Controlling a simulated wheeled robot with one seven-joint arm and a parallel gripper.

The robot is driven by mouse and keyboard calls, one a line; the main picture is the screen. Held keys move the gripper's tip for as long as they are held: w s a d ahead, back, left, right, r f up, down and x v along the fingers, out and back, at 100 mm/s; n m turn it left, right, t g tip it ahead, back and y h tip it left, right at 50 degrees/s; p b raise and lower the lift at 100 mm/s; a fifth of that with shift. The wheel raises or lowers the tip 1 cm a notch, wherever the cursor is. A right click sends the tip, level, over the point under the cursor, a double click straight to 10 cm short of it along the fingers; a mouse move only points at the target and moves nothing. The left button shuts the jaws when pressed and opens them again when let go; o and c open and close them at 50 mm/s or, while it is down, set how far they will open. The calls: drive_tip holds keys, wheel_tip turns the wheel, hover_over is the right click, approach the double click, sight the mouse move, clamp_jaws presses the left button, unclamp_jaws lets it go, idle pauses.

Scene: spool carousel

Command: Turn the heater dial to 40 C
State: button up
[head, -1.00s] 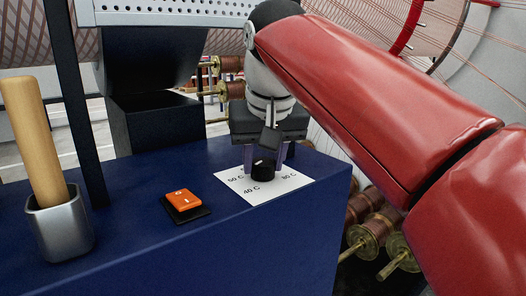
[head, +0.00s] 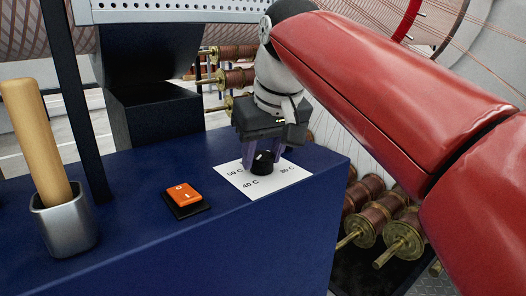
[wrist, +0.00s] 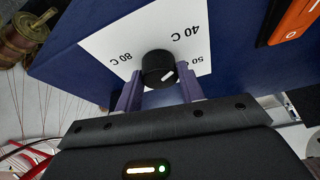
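The black round heater dial (head: 262,162) stands on a white card (head: 235,187) on the blue cabinet top. The card is printed 50 C, 40 C and 80 C. In the wrist view the dial (wrist: 158,68) has a short white mark on the side toward the 50 label, not at 40 C. My gripper (head: 263,157) points down over the card, with one purple finger on each side of the dial. In the wrist view the gripper (wrist: 160,72) looks open, its tips close beside the dial; I cannot tell whether they touch it.
An orange rocker switch (head: 182,194) sits left of the card. A metal cup (head: 65,222) with a wooden handle (head: 35,140) stands at the far left, near a black post (head: 82,110). Copper spools (head: 375,218) are beyond the cabinet's right edge.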

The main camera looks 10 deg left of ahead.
drive_tip(key=o, duration=0.4)
drive_tip(key=p+v, duration=0.2)
drive_tip(key=v, duration=0.6)
drive_tip(key=shift+f, duration=0.1)
